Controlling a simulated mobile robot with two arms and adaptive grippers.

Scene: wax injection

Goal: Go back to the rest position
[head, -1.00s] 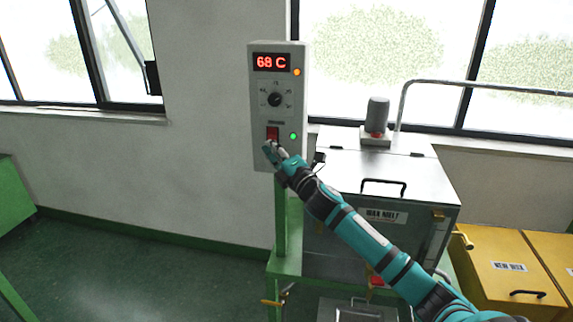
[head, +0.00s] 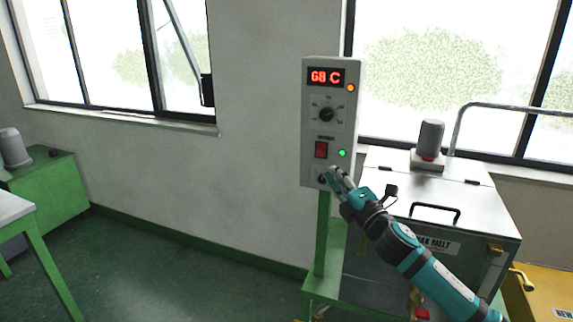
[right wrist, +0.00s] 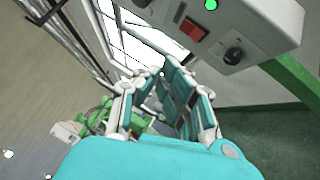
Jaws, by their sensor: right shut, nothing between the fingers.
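My right gripper (head: 333,176) shows in the head view in front of the lower right part of the grey control box (head: 310,120). Its fingers are shut with nothing between them. They are below the red switch (head: 321,150) and beside a black knob low on the box. I cannot tell whether they touch the box. In the right wrist view the gripper (right wrist: 158,76) points away from the camera, and the red switch (right wrist: 194,30) and black knob (right wrist: 233,56) are at the upper right, apart from the fingers. My left gripper is not in view.
The box display (head: 326,77) reads 68 C; an orange lamp (head: 351,88) and a green lamp (head: 342,153) are lit. The metal wax melt tank (head: 480,205) stands right, under my right arm. A green bench (head: 45,190) is left. The floor (head: 170,270) between is clear.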

